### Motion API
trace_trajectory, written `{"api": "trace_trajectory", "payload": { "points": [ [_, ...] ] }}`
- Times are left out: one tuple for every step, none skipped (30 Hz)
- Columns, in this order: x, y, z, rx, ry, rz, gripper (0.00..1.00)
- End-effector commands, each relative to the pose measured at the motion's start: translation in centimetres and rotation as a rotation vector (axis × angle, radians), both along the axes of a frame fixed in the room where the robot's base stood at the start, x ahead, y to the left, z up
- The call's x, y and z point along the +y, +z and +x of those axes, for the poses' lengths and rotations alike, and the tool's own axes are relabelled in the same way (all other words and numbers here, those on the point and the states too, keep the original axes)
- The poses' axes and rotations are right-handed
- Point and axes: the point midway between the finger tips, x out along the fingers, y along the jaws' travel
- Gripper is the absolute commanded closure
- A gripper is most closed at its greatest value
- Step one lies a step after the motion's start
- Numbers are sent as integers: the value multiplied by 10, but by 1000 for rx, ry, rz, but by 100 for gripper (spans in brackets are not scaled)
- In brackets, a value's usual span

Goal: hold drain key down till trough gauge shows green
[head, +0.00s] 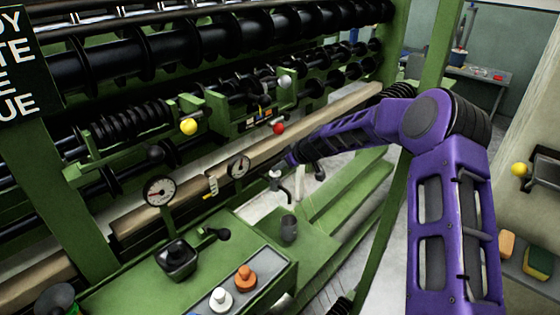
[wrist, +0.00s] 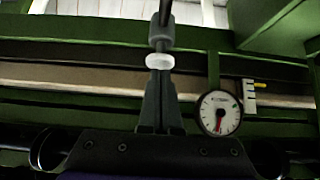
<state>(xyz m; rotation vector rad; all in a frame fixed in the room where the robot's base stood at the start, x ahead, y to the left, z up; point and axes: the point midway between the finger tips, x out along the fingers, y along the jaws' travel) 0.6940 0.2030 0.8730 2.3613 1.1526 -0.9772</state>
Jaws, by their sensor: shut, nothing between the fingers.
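A small grey tap-like fitting (head: 274,184) stands beyond the green bench in the head view; I take its white round top to be the drain key. In the wrist view the white ring (wrist: 160,61) sits right at the tips of my gripper (wrist: 158,76), with a grey body and dark rod beyond it. My gripper is shut and empty; whether it touches the ring I cannot tell. A round dial gauge (wrist: 219,113) has a red needle pointing downward, and it also shows in the head view (head: 238,167). Which gauge is the trough gauge is unclear.
A second dial gauge (head: 159,191) stands to the left. A white scale (head: 212,187) with a yellow mark is between them. Spool racks line the back.

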Motion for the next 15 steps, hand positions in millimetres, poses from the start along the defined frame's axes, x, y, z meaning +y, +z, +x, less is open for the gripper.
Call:
{"api": "trace_trajectory", "payload": {
  "points": [
    [0,-1,0,1,-1,0,100],
    [0,-1,0,0,0,0,100],
    [0,-1,0,0,0,0,100],
    [0,-1,0,0,0,0,100],
    [0,-1,0,0,0,0,100],
    [0,-1,0,1,-1,0,100],
    [0,-1,0,1,-1,0,100],
    [0,-1,0,1,-1,0,100],
    [0,-1,0,1,-1,0,100],
    [0,-1,0,1,-1,0,100],
    [0,-2,0,1,-1,0,100],
    [0,-4,0,1,-1,0,100],
    [0,-5,0,1,-1,0,100],
    [0,-7,0,1,-1,0,100],
    [0,-10,0,0,-1,2,100]
  ]
}}
